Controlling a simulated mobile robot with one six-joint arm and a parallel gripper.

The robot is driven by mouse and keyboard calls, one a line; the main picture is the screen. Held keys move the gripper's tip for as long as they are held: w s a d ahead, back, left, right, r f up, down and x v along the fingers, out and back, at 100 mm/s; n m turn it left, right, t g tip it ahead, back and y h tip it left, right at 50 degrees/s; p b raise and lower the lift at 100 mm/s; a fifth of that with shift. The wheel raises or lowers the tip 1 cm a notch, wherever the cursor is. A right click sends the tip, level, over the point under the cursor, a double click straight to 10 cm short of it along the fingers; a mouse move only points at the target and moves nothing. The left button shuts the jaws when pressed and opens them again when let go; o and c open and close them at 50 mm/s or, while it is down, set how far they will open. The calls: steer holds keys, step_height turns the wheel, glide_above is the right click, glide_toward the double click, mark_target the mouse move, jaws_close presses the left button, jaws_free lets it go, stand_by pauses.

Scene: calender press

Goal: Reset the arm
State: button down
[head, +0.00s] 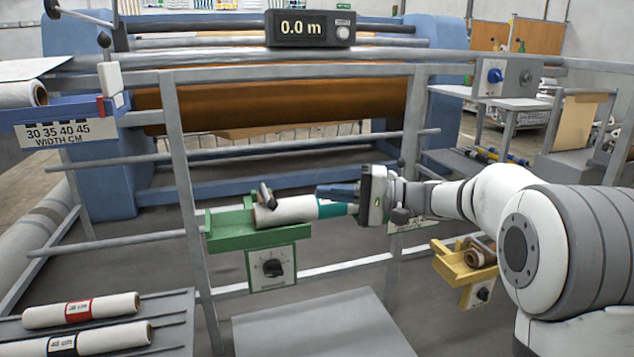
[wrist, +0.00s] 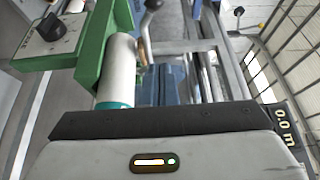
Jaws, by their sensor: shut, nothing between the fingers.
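My arm reaches in from the right of the head view, with its white and grey links in the foreground. My gripper (head: 324,191) is shut and empty, its blue fingers pointing left. They are just above and beside the teal end of a white roll (head: 290,211) that lies in a green holder (head: 226,229). In the wrist view, the shut fingers (wrist: 162,72) lie alongside the white roll (wrist: 117,68) and the green holder (wrist: 92,45). Whether the fingers touch the roll cannot be told.
A dark lever (head: 266,195) rises beside the roll. Grey frame rails (head: 180,160) stand around the holder, before the press's brown roller (head: 290,100). A yellow holder (head: 462,266) sits below my arm. White rolls (head: 82,310) lie on a rack at lower left. The display (head: 310,28) reads 0.0 m.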

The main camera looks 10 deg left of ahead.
steer(key=s+d+r+t+h+p, duration=0.1)
steer(key=s+d+r+h+p, duration=0.3)
steer(key=s+d+h+p, duration=0.2)
steer(key=s+d+r+t+h+p, duration=0.1)
steer(key=s+d+r+h+p, duration=0.3)
steer(key=s+d+p, duration=0.7)
steer(key=s+d+r+m+t+h+p, duration=0.1)
steer(key=s+d+r+h+p, duration=0.3)
steer(key=s+d+h+p, duration=0.4)
steer(key=d+t+p, duration=0.1)
steer(key=d+p, duration=0.2)
steer(key=p, duration=0.2)
steer(key=shift+s, duration=0.2)
